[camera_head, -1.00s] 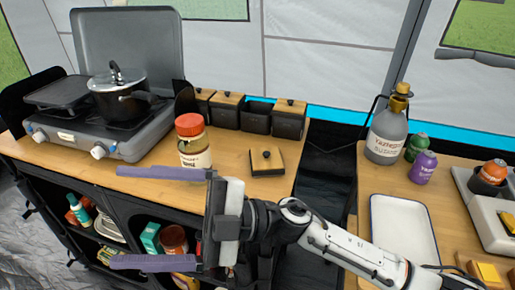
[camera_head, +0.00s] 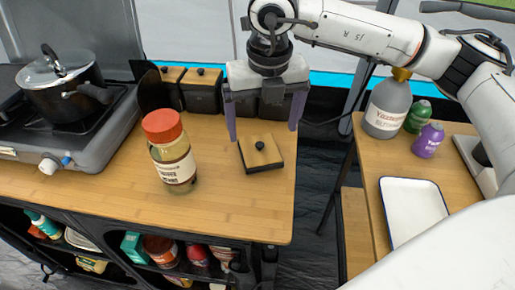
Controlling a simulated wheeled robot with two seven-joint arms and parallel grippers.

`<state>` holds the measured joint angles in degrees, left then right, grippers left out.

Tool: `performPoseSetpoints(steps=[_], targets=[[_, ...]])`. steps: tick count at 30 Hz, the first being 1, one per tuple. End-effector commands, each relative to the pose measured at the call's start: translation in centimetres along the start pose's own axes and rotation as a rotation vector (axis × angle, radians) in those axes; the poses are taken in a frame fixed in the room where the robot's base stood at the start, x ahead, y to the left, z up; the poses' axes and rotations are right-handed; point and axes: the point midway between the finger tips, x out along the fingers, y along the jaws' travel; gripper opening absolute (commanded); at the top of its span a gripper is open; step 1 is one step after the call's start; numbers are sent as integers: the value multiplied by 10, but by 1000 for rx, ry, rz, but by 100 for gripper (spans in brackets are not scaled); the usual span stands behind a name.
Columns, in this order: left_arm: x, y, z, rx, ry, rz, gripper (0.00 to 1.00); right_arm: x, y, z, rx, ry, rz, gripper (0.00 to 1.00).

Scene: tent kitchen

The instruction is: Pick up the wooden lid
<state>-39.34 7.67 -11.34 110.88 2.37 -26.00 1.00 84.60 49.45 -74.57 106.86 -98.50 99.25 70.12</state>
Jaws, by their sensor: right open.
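The wooden lid (camera_head: 261,152) is a small square wooden panel with dark edges and a black knob. It lies flat on the wooden counter, to the right of a red-capped jar (camera_head: 170,152). My right gripper (camera_head: 264,134) points down above and just behind the lid. Its two purple fingers are spread wide, one on each side of the lid in the picture, with nothing between them. I cannot tell the exact height of the fingertips over the counter. My left gripper is not in view.
Black canisters with wooden lids (camera_head: 201,92) stand behind, partly hidden by my right gripper. A pot (camera_head: 62,88) sits on the stove at left. On the right table are a grey bottle (camera_head: 387,110), small green and purple bottles, and a white tray (camera_head: 412,208). Counter front (camera_head: 130,195) is clear.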

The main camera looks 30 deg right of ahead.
Motion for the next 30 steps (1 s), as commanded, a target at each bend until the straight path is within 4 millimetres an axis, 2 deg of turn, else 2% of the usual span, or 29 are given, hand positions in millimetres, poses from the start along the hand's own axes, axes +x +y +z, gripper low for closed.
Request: performPoseSetpoints(steps=[3, 7, 18, 26, 30], targets=[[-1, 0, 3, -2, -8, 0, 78, 16, 0, 0, -1, 2, 1, 91], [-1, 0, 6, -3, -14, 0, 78, 24, 1, 0, -2, 1, 2, 91], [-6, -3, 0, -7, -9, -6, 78, 71, 5, -1, -2, 2, 4, 91], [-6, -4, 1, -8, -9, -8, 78, 74, 5, -1, -3, 1, 5, 91], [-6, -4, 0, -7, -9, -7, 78, 74, 5, -1, -3, 1, 5, 70]])
